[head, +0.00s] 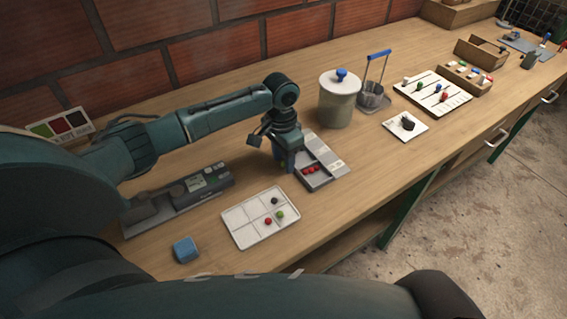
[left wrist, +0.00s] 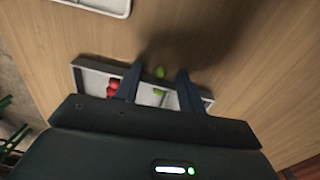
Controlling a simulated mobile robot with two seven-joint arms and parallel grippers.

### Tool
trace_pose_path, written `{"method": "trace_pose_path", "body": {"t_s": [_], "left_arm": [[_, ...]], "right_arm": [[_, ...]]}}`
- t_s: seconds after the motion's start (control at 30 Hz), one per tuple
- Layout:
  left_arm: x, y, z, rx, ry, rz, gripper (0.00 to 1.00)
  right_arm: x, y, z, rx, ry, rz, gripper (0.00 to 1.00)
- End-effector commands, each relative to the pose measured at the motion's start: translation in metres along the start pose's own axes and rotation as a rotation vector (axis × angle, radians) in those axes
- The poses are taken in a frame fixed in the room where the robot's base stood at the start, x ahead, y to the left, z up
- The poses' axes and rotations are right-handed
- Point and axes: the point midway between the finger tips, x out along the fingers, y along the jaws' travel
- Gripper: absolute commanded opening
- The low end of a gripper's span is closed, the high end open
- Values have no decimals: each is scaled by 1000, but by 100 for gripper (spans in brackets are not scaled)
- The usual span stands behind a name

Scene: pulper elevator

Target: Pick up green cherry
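My left gripper (head: 286,166) points down at the near left end of a grey sorting tray (head: 335,166). In the left wrist view the gripper (left wrist: 161,70) is open, with its two fingers apart over the tray (left wrist: 90,79). A green cherry (left wrist: 159,72) shows between the fingertips, with gaps to both fingers; whether it is in or above the tray is unclear. A second green cherry (left wrist: 158,91) lies in the tray. Red cherries (head: 310,169) lie in another compartment; they also show beside the left finger (left wrist: 113,88). My right gripper is not in view.
A white sectioned tray (head: 240,213) in front holds a black, a green and a red cherry. A blue block (head: 185,249) and a scale (head: 205,182) are at left. A lidded canister (head: 338,100) stands behind the sorting tray. The bench front edge lies right.

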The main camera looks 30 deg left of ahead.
Motion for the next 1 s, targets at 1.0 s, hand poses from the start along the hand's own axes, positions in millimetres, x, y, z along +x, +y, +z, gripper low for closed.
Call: {"method": "trace_pose_path", "body": {"t_s": [1.0], "left_arm": [[-1,0,0,1,1,0,0]], "right_arm": [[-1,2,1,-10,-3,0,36]]}}
